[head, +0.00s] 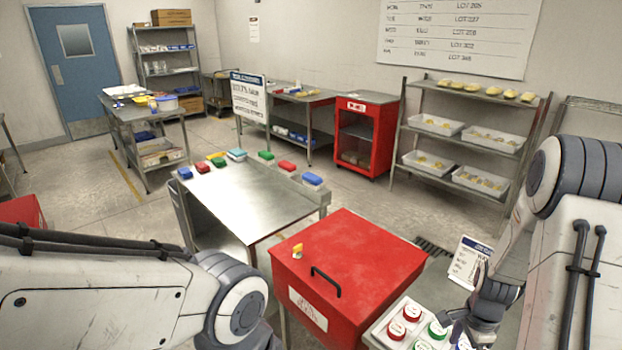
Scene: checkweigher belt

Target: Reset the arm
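My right arm (570,180) comes in from the right and bends down. My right gripper (462,325) is dark and low at the bottom right, over the right part of a pale button panel (382,330) with red and green buttons. Its fingers are too small and dark to tell open from shut, and I cannot tell whether it touches a button. My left arm (100,300) reaches in from the left to a grey joint (235,300) at the bottom. My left gripper is out of the picture.
A red lidded box (370,250) with a black handle and a small yellow piece (297,250) stands beside the panel. A small sign (468,262) stands behind my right gripper. A steel table (245,205) has several coloured blocks along its far edge; its middle is clear.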

